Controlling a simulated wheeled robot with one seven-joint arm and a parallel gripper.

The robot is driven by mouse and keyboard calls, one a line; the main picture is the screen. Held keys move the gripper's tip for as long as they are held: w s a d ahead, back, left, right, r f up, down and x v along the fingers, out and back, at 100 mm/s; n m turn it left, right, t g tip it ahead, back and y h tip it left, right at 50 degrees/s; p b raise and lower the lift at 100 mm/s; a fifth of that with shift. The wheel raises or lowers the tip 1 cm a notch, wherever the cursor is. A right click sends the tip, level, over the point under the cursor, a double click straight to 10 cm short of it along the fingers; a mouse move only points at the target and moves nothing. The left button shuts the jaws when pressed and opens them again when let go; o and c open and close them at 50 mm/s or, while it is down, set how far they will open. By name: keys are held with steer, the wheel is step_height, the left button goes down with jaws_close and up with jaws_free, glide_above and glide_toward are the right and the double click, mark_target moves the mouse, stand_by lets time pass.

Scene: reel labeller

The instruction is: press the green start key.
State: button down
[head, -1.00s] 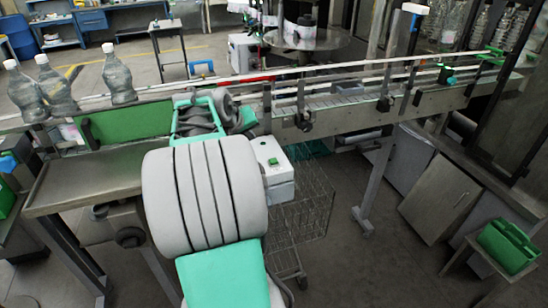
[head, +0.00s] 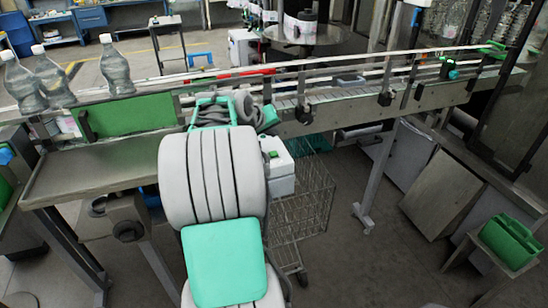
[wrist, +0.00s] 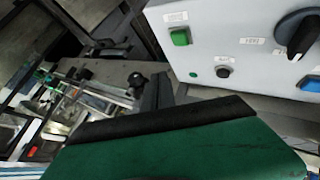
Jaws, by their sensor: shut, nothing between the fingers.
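A square green key (wrist: 180,37) sits on a pale control panel (wrist: 240,50) in the wrist view; its small label is not clearly legible. My gripper (wrist: 157,92) is at the middle of the wrist view, a dark tip above a dark green body with a black edge. It is shut and empty, left of and below the key in the picture, with a visible gap between them. In the head view my arm hides most of the gripper. A white box (head: 282,178) stands just right of my arm, with a green patch on top that I cannot identify for certain.
The panel also carries a black rotary knob (wrist: 298,30), a round black button (wrist: 223,71) and a small teal dot (wrist: 193,75). A conveyor (head: 350,93) runs behind the box. Bottles (head: 115,65) stand at left. A wire cart (head: 300,215) is below the box.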

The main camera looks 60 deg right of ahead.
mark_target(272, 155)
step_height(272, 155, down, 5)
steer(key=b, duration=0.2)
steer(key=shift+b, duration=0.3)
stand_by(1.6)
steer(key=shift+f+b, duration=0.35)
steer(key=shift+f+b, duration=0.35)
steer(key=shift+f, duration=0.2)
stand_by(0.7)
steer(key=shift+r, duration=0.1)
steer(key=shift+r+p, duration=0.55)
steer(key=shift+r, duration=0.25)
steer(key=shift+r+p, duration=1.7)
steer(key=shift+r, duration=0.9)
